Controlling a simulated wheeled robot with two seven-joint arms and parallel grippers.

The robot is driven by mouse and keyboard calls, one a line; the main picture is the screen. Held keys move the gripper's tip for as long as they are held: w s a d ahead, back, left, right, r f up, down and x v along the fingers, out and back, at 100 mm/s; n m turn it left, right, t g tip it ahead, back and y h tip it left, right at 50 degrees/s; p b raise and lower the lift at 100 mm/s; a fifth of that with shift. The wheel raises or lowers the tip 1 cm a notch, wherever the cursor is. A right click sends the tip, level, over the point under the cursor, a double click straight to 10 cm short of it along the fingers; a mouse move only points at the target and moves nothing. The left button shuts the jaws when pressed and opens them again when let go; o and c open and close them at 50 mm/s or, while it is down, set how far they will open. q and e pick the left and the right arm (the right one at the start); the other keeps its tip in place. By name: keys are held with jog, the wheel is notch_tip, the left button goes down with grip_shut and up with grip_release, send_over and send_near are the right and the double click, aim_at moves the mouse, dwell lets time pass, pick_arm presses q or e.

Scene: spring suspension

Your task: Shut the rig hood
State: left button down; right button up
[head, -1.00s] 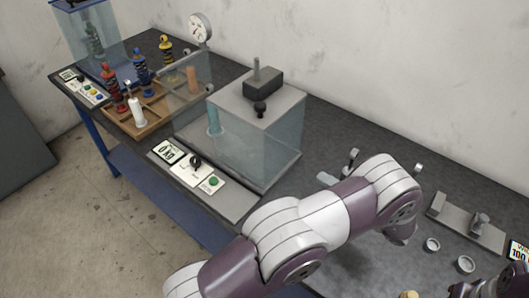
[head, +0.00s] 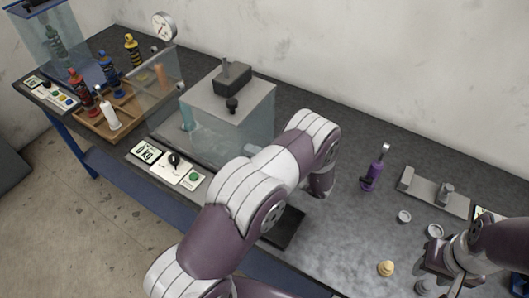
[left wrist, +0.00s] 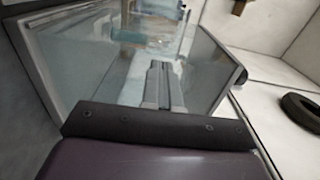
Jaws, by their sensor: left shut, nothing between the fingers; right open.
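What looks like the rig hood (head: 245,132) is a clear-walled box with a grey top at the middle of the bench, a dark block and a black knob on top. I cannot tell whether it is fully shut. A control panel (head: 167,162) lies in front of it. My left arm reaches across to the hood's right side and largely hides that hand in the head view. In the left wrist view my left gripper (left wrist: 160,68) is shut and empty, pointing at clear panels (left wrist: 105,60); contact is unclear. My right gripper (head: 447,270) is open at the lower right.
A wooden tray (head: 97,136) with coloured shock absorbers and a clear panel (head: 157,82) stand left of the hood. A purple shock absorber (head: 373,174), a grey fixture (head: 425,195), small rings and a yellowish piece (head: 386,268) stand on the right. The wall runs behind.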

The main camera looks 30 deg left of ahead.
aim_at(196, 123)
pick_arm(q)
jog(key=shift+a, duration=0.25)
jog(key=a+b, duration=0.1)
jog(key=a, duration=0.6)
jog(key=w+a, duration=0.1)
jog(key=a, duration=0.5)
jog(key=a+b, duration=0.1)
jog(key=a, duration=0.6)
jog(key=shift+w+a+b, duration=0.3)
jog(key=shift+a, duration=0.05)
jog(key=shift+r, duration=0.2)
